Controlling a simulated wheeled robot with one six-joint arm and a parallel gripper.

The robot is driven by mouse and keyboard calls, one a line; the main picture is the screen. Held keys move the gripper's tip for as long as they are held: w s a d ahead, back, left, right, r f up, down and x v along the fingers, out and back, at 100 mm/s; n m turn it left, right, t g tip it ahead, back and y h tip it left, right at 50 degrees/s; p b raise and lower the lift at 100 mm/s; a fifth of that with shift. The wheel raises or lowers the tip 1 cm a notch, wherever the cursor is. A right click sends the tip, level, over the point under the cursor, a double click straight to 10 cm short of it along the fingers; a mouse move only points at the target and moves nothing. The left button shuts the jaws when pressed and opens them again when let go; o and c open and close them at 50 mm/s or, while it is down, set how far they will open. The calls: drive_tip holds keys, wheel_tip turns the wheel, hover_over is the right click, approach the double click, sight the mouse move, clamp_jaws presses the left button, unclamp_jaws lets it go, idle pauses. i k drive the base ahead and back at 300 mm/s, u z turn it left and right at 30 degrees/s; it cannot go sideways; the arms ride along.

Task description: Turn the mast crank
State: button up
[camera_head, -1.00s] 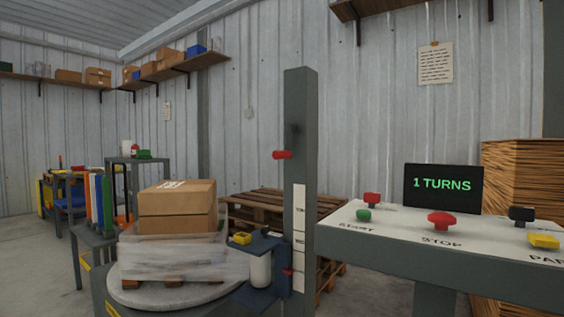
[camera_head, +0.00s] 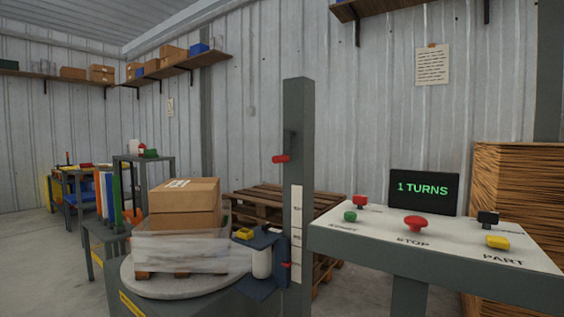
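The grey mast (camera_head: 298,190) stands upright in the middle of the view. A crank with a red handle (camera_head: 281,159) sticks out to the left from the upper part of the mast. A blue carriage (camera_head: 262,240) sits low on the mast and holds a roll of film (camera_head: 262,262) beside the wrapped load. A small red pointer (camera_head: 287,265) lies by the white scale strip (camera_head: 297,235) on the mast. My gripper is not in view.
Stacked cartons (camera_head: 184,205) partly wrapped in film stand on a round turntable (camera_head: 180,286) left of the mast. A control panel (camera_head: 440,236) with several buttons stands at right, its screen (camera_head: 424,192) reading "1 TURNS". Wooden pallets (camera_head: 262,200) lie behind the mast.

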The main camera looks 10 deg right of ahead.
sight(287, 134)
drive_tip(key=u, duration=0.65)
drive_tip(key=i, duration=0.45)
drive_tip(key=u, duration=0.15)
